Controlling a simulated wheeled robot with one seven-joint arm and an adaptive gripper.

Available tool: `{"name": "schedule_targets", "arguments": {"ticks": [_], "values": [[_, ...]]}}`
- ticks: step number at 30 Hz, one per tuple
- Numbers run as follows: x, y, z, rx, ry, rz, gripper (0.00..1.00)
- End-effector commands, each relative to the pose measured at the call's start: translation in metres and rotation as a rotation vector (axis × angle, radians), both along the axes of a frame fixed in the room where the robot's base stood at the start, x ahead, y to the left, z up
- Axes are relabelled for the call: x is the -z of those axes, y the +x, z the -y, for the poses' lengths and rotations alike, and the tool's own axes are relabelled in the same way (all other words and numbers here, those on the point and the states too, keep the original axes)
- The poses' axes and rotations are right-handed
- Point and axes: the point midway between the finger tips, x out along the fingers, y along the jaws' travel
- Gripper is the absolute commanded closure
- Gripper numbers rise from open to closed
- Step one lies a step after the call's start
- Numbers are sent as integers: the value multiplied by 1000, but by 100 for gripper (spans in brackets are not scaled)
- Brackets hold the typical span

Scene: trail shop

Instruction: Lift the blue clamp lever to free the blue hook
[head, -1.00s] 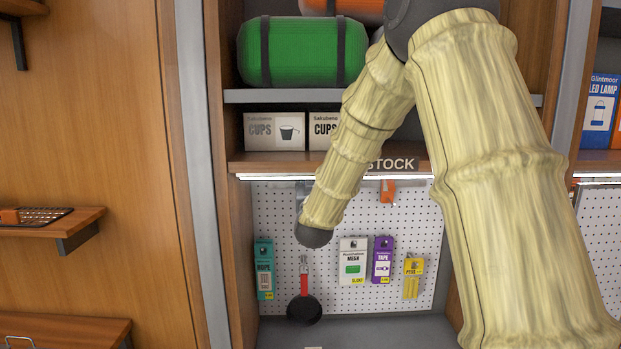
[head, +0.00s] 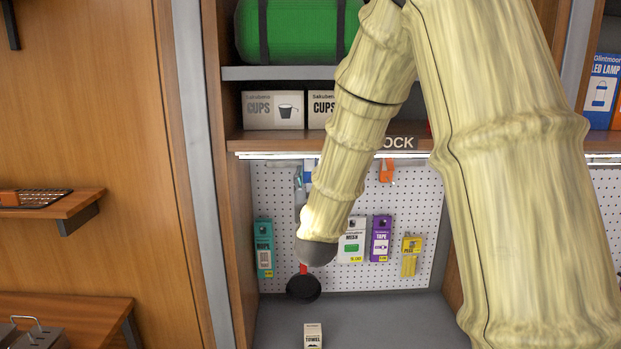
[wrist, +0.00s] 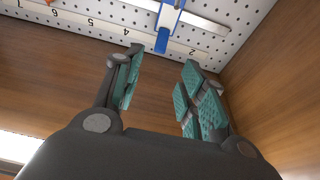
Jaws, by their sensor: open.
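In the wrist view, the blue hook and clamp (wrist: 162,40) show at the top middle, over the numbered strip between 4 and 2. Its blue end points toward my gripper, and a grey metal part lies behind it. I cannot tell the lever from the hook body with certainty. My gripper (wrist: 163,60) is open and empty, its two teal-padded fingers spread below the blue part, which lines up with the gap and looks apart from both fingers. In the head view, my arm hides the gripper and most of the blue hook; only a small bluish piece (head: 308,169) shows beside the arm.
An orange clamp (head: 386,171) sits to the right on the same rail. Below hang a black pan (head: 303,288), a teal pack (head: 264,249), a white mesh pack (head: 351,240), a purple tape pack (head: 381,238) and yellow pegs (head: 411,257). A wooden shelf (head: 250,143) overhangs the pegboard.

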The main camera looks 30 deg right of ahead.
Motion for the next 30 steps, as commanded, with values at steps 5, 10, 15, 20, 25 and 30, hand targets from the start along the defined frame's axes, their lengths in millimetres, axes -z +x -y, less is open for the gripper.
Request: {"name": "schedule_targets", "arguments": {"ticks": [5, 10, 15, 20, 25, 30], "values": [[0, 0, 0, 0, 0, 0, 59], [0, 0, 0, 0, 0, 0, 59], [26, 3, -5, -16, 9, -40, 59], [102, 8, -22, -61, 38, -166, 59], [199, 5, -45, -118, 82, -330, 59], [294, -11, -68, -168, 129, -498, 59]]}}
